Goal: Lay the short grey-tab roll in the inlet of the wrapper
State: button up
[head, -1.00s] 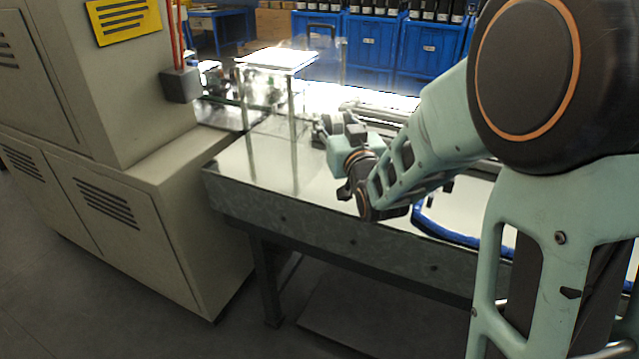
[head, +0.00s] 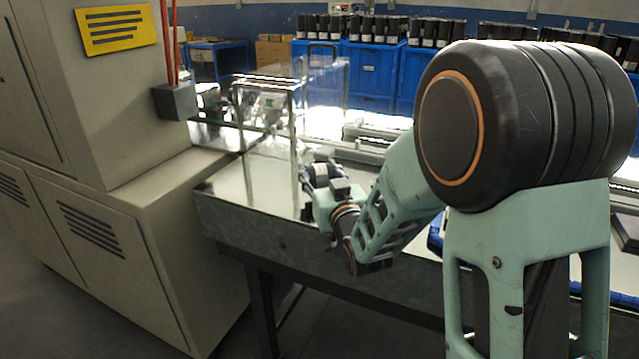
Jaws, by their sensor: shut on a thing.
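The wrapper (head: 105,190) is a large beige cabinet at the left of the head view, with a yellow label. A clear-walled guard on metal posts (head: 292,125) stands at its right, over the bright bed (head: 225,185); the inlet seems to lie there, but its exact outline is unclear. My gripper (head: 318,172) is above the bed, just right of the near guard post. It is shut on a small grey and dark roll (head: 322,171), mostly hidden by the fingers. I cannot make out its tab colour or whether it touches anything.
Blue crates (head: 372,75) with several dark, white-labelled rolls stand along the back. A grey block (head: 174,101) with red rods hangs on the cabinet's side. The bed's front edge runs below my gripper. Grey rails (head: 370,135) lie beyond my arm.

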jog(key=shift+f, duration=0.95)
jog(key=shift+f, duration=0.1)
jog(key=shift+f+b, duration=0.1)
jog(key=shift+b, duration=0.3)
jog(key=o, duration=1.2)
jog(key=shift+o, duration=0.2)
